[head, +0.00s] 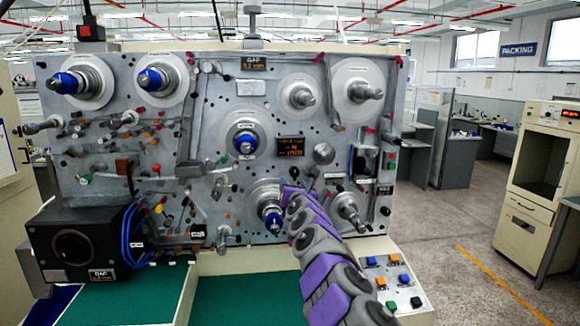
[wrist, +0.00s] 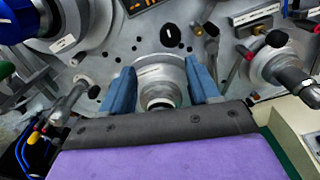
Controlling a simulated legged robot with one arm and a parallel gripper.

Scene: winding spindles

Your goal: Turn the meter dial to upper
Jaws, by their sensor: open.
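My gripper (head: 270,212) is at the lower middle of the grey machine panel in the head view. In the wrist view its two blue fingers (wrist: 162,88) are apart, on either side of a grey round spindle hub (wrist: 160,72). I cannot tell whether they touch it. A black knob with a white mark (wrist: 171,36), possibly the meter dial, is on the panel just above the fingers. Its mark looks near vertical. A dark display with orange text (head: 290,147) is above my gripper in the head view. No label surely names the meter dial.
A blue-tipped spindle (head: 245,143) sticks out above my gripper. Another spindle (head: 350,212) is to its right, with a button box (head: 390,282) below. A black box with a round face (head: 72,247) is at lower left. Open floor lies right.

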